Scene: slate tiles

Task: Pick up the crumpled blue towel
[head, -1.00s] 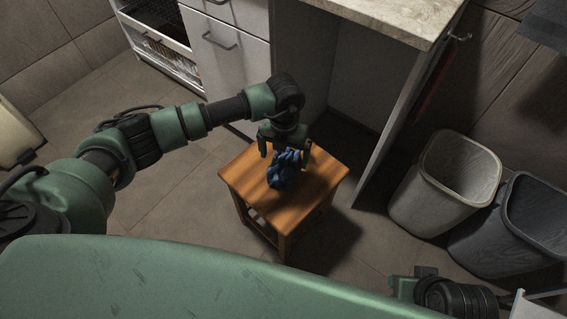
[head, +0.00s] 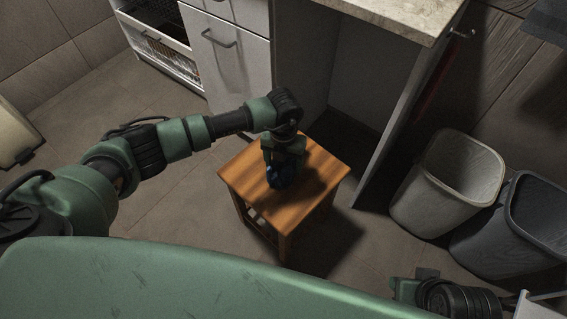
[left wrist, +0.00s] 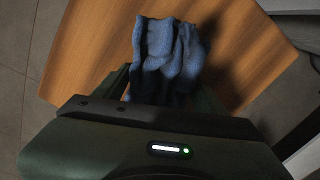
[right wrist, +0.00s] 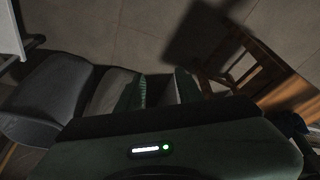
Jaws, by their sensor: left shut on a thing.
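The crumpled blue towel (head: 281,179) is on the wooden stool (head: 322,172), mostly hidden under my left gripper (head: 283,165) in the head view. In the left wrist view the towel (left wrist: 168,50) stands in folds between the fingers, over the stool top. My left gripper is shut on it; I cannot tell whether the towel is clear of the wood. My right gripper (right wrist: 161,90) is empty, with a gap between its fingers, away from the stool. It points toward the floor and bins.
A beige bin (head: 447,185) and a dark grey bin (head: 515,230) stand at the right. White drawers (head: 230,55) and a countertop (head: 385,18) are behind the stool. Tiled floor left of the stool is clear.

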